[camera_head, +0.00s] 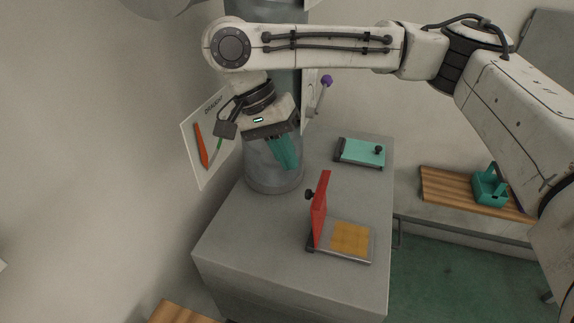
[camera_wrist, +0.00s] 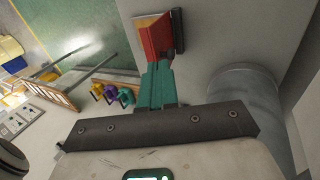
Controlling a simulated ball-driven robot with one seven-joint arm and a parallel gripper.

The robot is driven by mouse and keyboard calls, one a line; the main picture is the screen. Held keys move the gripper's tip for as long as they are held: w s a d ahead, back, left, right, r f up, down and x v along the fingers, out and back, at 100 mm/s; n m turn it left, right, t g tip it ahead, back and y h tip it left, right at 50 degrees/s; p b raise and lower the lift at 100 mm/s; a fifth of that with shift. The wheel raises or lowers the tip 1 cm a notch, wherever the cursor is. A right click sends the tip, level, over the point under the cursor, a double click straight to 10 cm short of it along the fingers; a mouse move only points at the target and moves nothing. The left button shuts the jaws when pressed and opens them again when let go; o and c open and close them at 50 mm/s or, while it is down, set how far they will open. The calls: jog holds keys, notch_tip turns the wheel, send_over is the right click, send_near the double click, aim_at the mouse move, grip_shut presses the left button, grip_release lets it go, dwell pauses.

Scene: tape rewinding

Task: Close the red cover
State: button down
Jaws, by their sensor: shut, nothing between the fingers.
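The red cover (camera_head: 321,208) stands nearly upright along the left edge of a low grey box with a yellow-orange pad (camera_head: 350,238), which lies uncovered. A black knob (camera_head: 309,194) sticks out from the cover's left face. My gripper (camera_head: 290,166) has teal fingers, shut and empty, pointing down. In the head view it is above and to the left of the cover, apart from it. In the wrist view the red cover (camera_wrist: 161,38) shows just beyond my fingertips (camera_wrist: 158,66), which overlap its lower end in the picture.
A closed teal-covered box (camera_head: 358,150) sits farther back. A purple-knobbed lever (camera_head: 326,81) is behind. A teal basket (camera_head: 490,187) stands on a wooden board at the right. The counter's front is clear.

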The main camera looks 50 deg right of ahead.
aim_at(317, 209)
jog(key=x, duration=0.9)
jog(key=shift+w+f, duration=0.25)
jog(key=shift+w, duration=0.05)
jog(key=shift+s+d, duration=0.1)
